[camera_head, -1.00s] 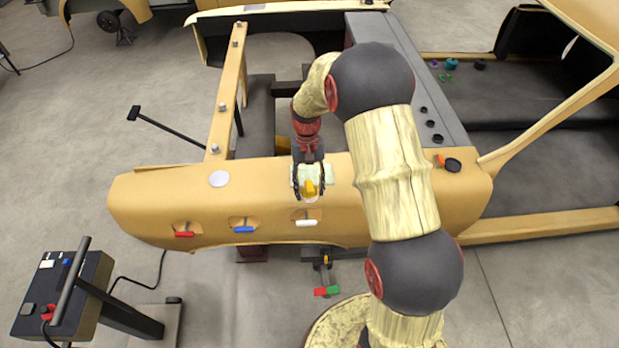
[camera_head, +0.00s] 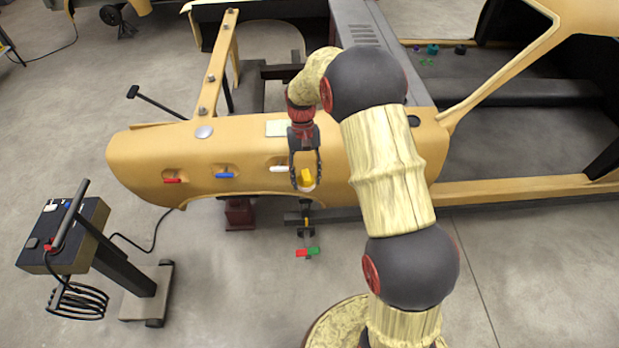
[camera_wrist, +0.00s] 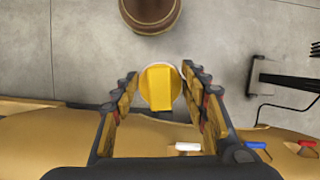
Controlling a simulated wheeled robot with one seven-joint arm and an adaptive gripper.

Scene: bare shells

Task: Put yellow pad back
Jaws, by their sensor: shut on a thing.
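The yellow pad (camera_head: 307,178) has a blocky yellow grip on a round, paler disc. My gripper (camera_head: 306,183) is shut on it. In the wrist view the yellow pad (camera_wrist: 160,88) sits between the two fingers of my gripper (camera_wrist: 161,84), grip side toward the camera. In the head view it appears over the near side of the tan car shell (camera_head: 145,160), just right of the white handle (camera_head: 279,168). In the wrist view grey floor lies around its far side. I cannot tell its exact height.
A pale square patch (camera_head: 277,128) and a light disc (camera_head: 203,132) are on the shell's top. Red (camera_head: 172,180) and blue (camera_head: 224,175) handles line its side. A wheeled cart (camera_head: 62,235) stands lower left.

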